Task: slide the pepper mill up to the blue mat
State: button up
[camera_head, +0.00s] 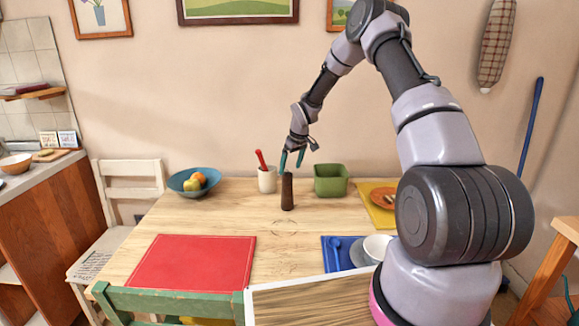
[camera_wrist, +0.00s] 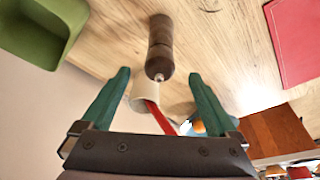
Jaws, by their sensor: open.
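The dark brown pepper mill (camera_head: 287,192) stands upright on the wooden table, near the middle. In the wrist view the mill (camera_wrist: 160,45) shows beyond the fingertips, its metal knob towards my gripper. The blue mat (camera_head: 340,252) lies at the table's near right, partly covered by a grey plate, a white cup and a blue spoon, and partly hidden by my arm. My gripper (camera_head: 292,158) is open above and close to the mill's top, with nothing between its teal fingers, which also show in the wrist view (camera_wrist: 160,95).
A white cup with a red utensil (camera_head: 266,178) stands behind the mill, left of a green bowl (camera_head: 331,181). A blue fruit bowl (camera_head: 193,181) is at the left, a red mat (camera_head: 192,262) at the front left, a yellow mat (camera_head: 379,216) at the right. The table between mill and blue mat looks clear.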

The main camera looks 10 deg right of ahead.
aim_at(286, 185)
jog(key=x, duration=1)
jog(key=shift+f, duration=0.35)
grip_shut()
